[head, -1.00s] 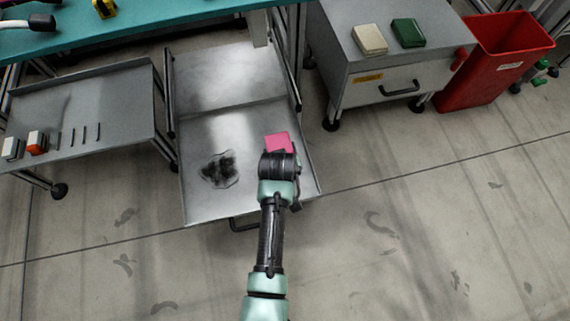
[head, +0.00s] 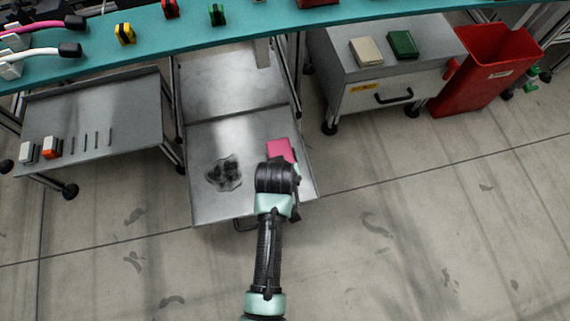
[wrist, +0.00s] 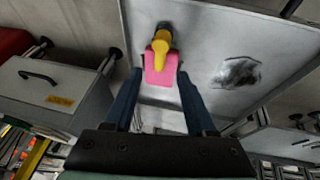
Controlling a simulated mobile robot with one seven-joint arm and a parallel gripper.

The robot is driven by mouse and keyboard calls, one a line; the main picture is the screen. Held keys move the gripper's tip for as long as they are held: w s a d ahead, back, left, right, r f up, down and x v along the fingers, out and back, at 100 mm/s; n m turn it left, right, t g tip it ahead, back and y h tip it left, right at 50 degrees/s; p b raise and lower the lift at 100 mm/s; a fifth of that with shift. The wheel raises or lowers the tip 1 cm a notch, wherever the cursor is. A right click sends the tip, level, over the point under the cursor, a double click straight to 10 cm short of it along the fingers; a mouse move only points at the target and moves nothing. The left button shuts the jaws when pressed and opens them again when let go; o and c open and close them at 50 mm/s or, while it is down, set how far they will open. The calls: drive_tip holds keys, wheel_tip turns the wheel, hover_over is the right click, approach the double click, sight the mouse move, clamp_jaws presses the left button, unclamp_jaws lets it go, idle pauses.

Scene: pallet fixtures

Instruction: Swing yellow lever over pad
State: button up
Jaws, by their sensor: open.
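A yellow lever (wrist: 161,46) shows in the wrist view, with its dark pivot at the far end. It overlaps a pink pad (wrist: 153,72) in the picture; I cannot tell its height above the pad. The pad (head: 280,149) also shows in the head view, on the grey metal tray, partly behind my arm. The lever is hidden there. My gripper (wrist: 159,80) is open and empty in the wrist view. Its two blue fingers lie on either side of the pad's near part, apart from the lever.
The grey tray (head: 209,206) carries a dark stain (head: 223,174). A shelf (head: 112,106) with small blocks stands left. A drawer cabinet (head: 372,88) and red bin (head: 475,84) stand right. A teal bench (head: 185,42) runs behind. The floor in front is open.

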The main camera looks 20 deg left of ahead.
drive_tip(key=p+v, duration=0.2)
drive_tip(key=v, duration=0.2)
drive_tip(key=shift+s+r, duration=0.15)
drive_tip(key=shift+r, duration=0.2)
